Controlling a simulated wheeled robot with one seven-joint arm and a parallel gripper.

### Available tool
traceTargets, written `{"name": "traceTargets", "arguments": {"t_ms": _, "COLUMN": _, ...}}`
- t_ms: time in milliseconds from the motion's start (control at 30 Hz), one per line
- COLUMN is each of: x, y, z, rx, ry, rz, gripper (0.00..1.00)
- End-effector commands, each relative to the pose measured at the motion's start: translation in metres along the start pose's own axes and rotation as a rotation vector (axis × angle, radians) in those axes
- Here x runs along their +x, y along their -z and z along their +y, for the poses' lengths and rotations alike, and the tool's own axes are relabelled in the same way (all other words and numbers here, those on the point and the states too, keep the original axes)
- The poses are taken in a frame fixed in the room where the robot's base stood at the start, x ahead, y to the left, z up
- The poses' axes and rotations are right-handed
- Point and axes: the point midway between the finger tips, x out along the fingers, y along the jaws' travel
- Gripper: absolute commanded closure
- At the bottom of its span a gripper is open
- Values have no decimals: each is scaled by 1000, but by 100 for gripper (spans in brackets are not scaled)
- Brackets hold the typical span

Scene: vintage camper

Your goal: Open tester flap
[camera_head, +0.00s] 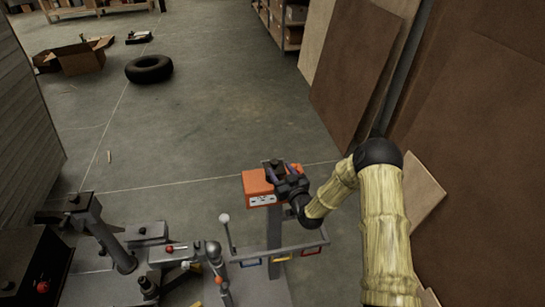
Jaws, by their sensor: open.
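An orange box (257,184), which looks like the tester, sits on top of a grey post (274,228) near the middle of the head view. Its front face carries a pale label or panel with small dark marks. I cannot tell which part of it is the flap, or whether that is open. My gripper (279,172) is open at the right side and top of the orange box. The fingers overlap the box in the picture, so I cannot tell whether they touch it. A small dark block (276,163) shows just behind the fingers.
A grey rail with coloured clips (282,258) crosses the post below. A grey bench (150,255) with levers and red knobs stands at the lower left. Brown boards (358,75) lean at the right.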

Motion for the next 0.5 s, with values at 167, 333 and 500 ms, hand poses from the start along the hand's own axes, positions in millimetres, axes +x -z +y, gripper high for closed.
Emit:
{"name": "traceTargets", "arguments": {"t_ms": 167, "x": 26, "y": 1, "z": 0, "rx": -1, "ry": 0, "rz": 1, "gripper": 48}}
{"name": "traceTargets", "arguments": {"t_ms": 333, "x": 49, "y": 1, "z": 0, "rx": 0, "ry": 0, "rz": 1, "gripper": 48}}
{"name": "traceTargets", "arguments": {"t_ms": 500, "x": 66, "y": 1, "z": 0, "rx": 0, "ry": -1, "rz": 1, "gripper": 48}}
